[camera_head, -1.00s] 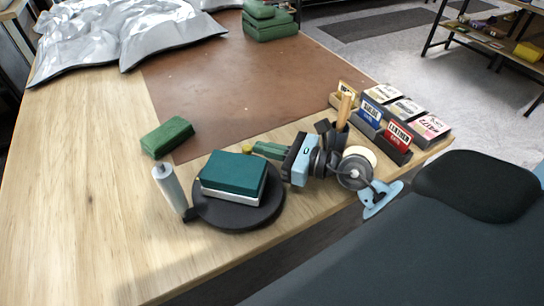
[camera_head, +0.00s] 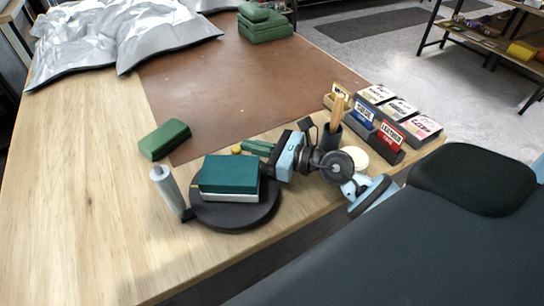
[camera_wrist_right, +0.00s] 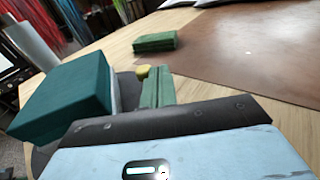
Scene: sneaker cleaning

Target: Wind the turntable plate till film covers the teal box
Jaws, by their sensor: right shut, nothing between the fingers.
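The teal box (camera_head: 229,174) lies on the black round turntable plate (camera_head: 236,218). Its top is teal and a pale band shows along its lower side; I cannot tell whether that is film. It also shows in the wrist view (camera_wrist_right: 62,95). A pale upright roll (camera_head: 166,187) stands at the plate's left. A yellow knob (camera_head: 236,149) is at the plate's far edge. My right gripper (camera_head: 257,148) comes from the right, its green fingers shut and empty, tips beside the knob. In the wrist view the fingertips (camera_wrist_right: 153,75) appear right by the knob (camera_wrist_right: 142,71). My left gripper is not in view.
A green block (camera_head: 163,138) lies behind the roll. Labelled boxes (camera_head: 388,137) and a dark holder with wooden sticks (camera_head: 331,135) stand close behind my right wrist. Silver sheets (camera_head: 130,35) lie at the back left. The table's left part is clear.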

